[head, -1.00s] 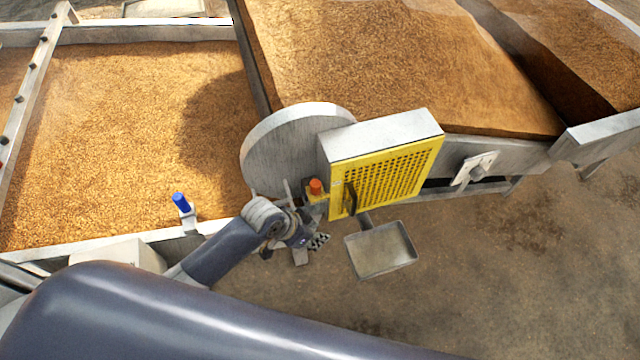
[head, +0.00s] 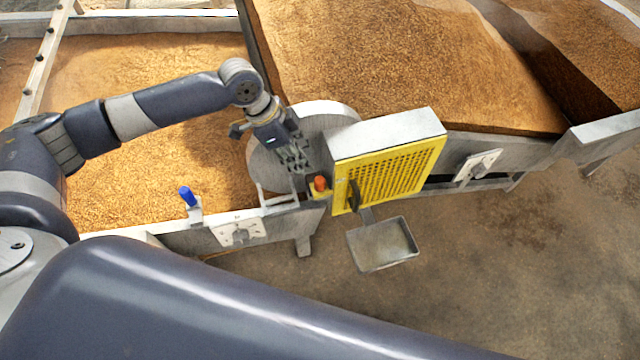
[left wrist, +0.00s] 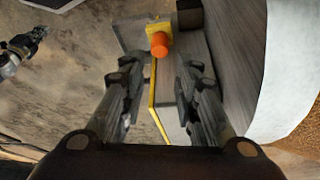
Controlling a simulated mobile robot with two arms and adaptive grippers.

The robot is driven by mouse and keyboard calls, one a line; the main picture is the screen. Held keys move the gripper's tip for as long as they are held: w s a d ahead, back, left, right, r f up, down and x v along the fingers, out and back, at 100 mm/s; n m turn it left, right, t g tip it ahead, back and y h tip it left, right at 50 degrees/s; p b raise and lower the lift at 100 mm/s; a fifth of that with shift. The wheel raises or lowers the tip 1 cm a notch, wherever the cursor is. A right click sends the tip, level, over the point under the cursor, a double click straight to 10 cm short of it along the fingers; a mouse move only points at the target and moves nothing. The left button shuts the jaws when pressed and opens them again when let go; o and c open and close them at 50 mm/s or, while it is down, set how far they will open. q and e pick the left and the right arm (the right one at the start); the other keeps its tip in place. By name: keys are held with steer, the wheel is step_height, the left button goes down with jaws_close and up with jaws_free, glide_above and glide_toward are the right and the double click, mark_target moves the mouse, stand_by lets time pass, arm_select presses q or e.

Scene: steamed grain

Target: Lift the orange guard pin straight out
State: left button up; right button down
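The orange guard pin (head: 320,183) stands upright in a small yellow bracket beside the yellow perforated guard (head: 392,172). In the left wrist view, the orange pin (left wrist: 159,45) shows ahead, between and just beyond the fingertips. My left gripper (head: 294,158) is above and slightly left of the pin, pointing down. In the left wrist view, my left gripper (left wrist: 157,72) is open, with nothing between its fingers. What seems to be my right gripper (left wrist: 24,52) shows at the left edge of that view, far from the pin; its fingers are too small to judge.
A round grey metal drum cover (head: 262,165) stands behind my left gripper. A blue-topped pin (head: 187,196) is on the rail to the left. A grey tray (head: 382,246) hangs below the guard. Grain beds (head: 400,65) lie behind. Open floor is at the lower right.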

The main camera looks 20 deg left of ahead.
arm_select(q)
glide_above(316, 180)
steer(key=a, duration=0.2)
step_height(316, 180, down, 4)
steer(key=f, duration=0.1)
steer(key=x, duration=0.1)
steer(key=p+x, duration=0.1)
steer(key=x, duration=0.1)
steer(key=p+x, duration=0.1)
steer(key=shift+s+d+f, duration=0.1)
steer(key=shift+s+f, duration=0.05)
steer(key=shift+s, duration=0.2)
steer(key=shift+w+d+f, duration=0.1)
steer(key=shift+w+f, duration=0.05)
steer(key=shift+f, duration=0.3)
jaws_close()
